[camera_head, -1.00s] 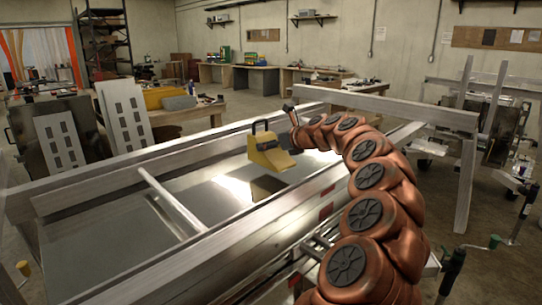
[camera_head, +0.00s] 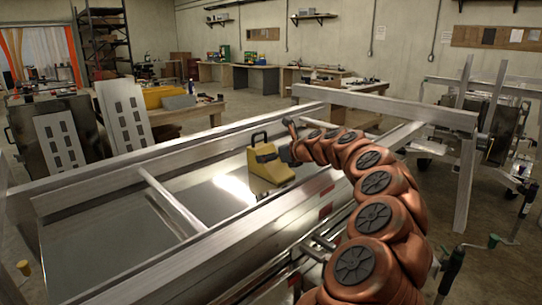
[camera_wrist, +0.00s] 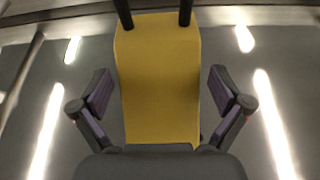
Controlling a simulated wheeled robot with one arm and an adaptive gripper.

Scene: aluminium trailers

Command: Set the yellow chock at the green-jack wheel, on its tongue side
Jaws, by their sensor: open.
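The yellow chock (camera_head: 270,172) has a dark handle on top and sits on the shiny trailer deck, just beyond my curved copper arm. In the wrist view the chock's yellow face (camera_wrist: 160,85) fills the middle. My gripper (camera_wrist: 160,105) is open, one finger on each side of the chock with a gap between each finger and it. A crank with a green knob (camera_head: 494,241) is at the lower right. I cannot see a wheel by it.
The near trailer's deck (camera_head: 110,225) has raised rails and a crossbar (camera_head: 172,203). Another aluminium frame (camera_head: 465,185) stands at the right. Open floor (camera_head: 490,275) lies at the lower right. Workbenches (camera_head: 255,78) line the back.

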